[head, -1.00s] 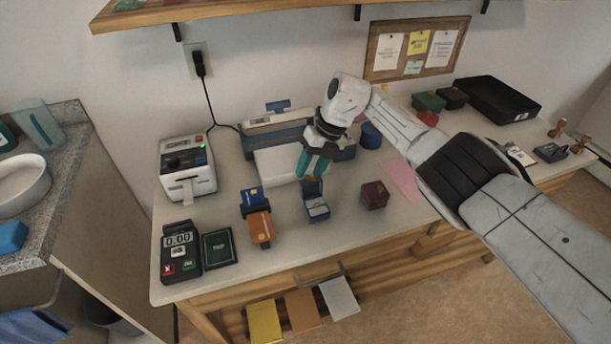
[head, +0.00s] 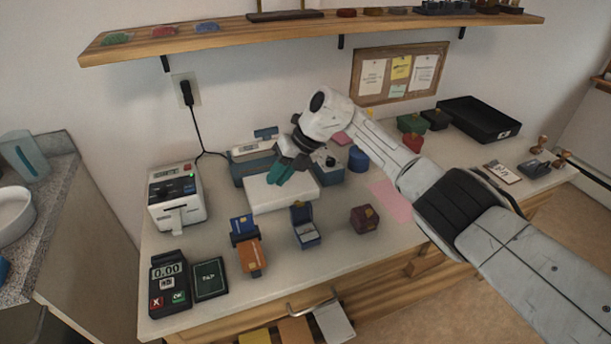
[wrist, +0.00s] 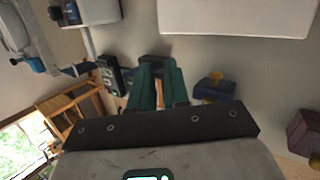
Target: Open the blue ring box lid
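The blue ring box (head: 304,238) stands on the counter in front of the white board. Its lid (head: 302,213) stands raised at the back, and a pale inside with a small insert shows. In the wrist view the blue box (wrist: 212,88) is right of my fingers, with a yellow tab sticking up. My gripper (head: 281,176) has teal fingers and hangs over the white board, behind and left of the ring box, apart from it. In the wrist view a gap shows between the fingertips (wrist: 158,62), with nothing held.
A card holder with an orange card (head: 249,256) is left of the ring box, and a dark red box (head: 364,219) is right. A card terminal (head: 169,282) and printer (head: 176,196) stand at left. Bare counter lies in front of the ring box.

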